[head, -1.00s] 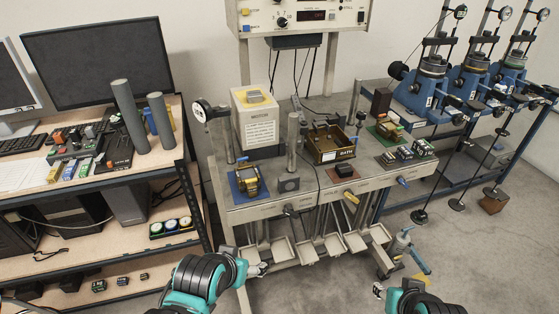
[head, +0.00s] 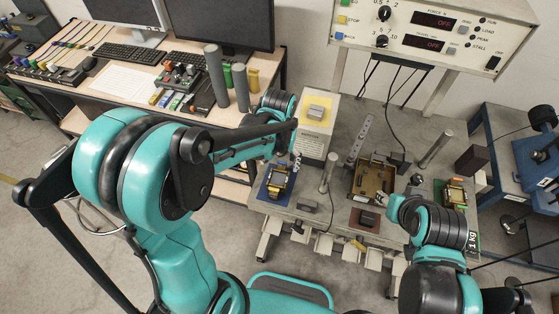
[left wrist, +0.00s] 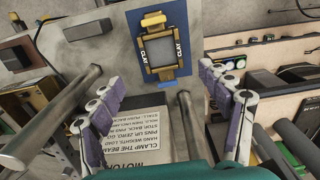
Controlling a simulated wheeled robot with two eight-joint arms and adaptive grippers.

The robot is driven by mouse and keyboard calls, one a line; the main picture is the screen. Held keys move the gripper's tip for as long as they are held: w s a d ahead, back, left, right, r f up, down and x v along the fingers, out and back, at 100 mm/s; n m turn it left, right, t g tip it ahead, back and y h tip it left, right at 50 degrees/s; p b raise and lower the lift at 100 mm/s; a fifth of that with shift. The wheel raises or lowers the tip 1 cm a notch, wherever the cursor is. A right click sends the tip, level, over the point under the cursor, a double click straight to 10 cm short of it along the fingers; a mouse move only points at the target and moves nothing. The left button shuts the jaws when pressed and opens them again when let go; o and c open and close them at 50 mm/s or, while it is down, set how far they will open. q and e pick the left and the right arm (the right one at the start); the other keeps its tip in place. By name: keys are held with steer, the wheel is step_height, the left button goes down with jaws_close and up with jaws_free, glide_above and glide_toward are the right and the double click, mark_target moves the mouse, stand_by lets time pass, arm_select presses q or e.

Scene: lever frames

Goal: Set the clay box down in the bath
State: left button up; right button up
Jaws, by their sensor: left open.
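In the left wrist view the clay box (left wrist: 162,58) is between and beyond my fingertips, untouched. My left gripper (head: 296,160) is open beside the clay box, partly hidden by its own wrist; its spread purple-padded fingers (left wrist: 160,78) show in the left wrist view. The bath (head: 371,184) is an open brass-brown tray right of the clay box.
A green mat (head: 440,190) with a brass item lies right of the bath.

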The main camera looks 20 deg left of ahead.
mark_target(278, 179)
arm_select(q)
steer(key=shift+s+a+f+b, duration=0.2)
steer(key=shift+a+f+b, duration=0.05)
steer(key=shift+f+b, duration=0.25)
step_height(278, 179, down, 10)
steer(key=b, duration=0.8)
steer(key=shift+c, duration=0.3)
steer(key=c, duration=1.3)
steer(key=shift+w+r+p, duration=0.1)
steer(key=shift+r+p, duration=2.7)
steer(key=shift+r, duration=1.05)
steer(key=shift+c, duration=0.2)
steer(key=shift+f, duration=0.1)
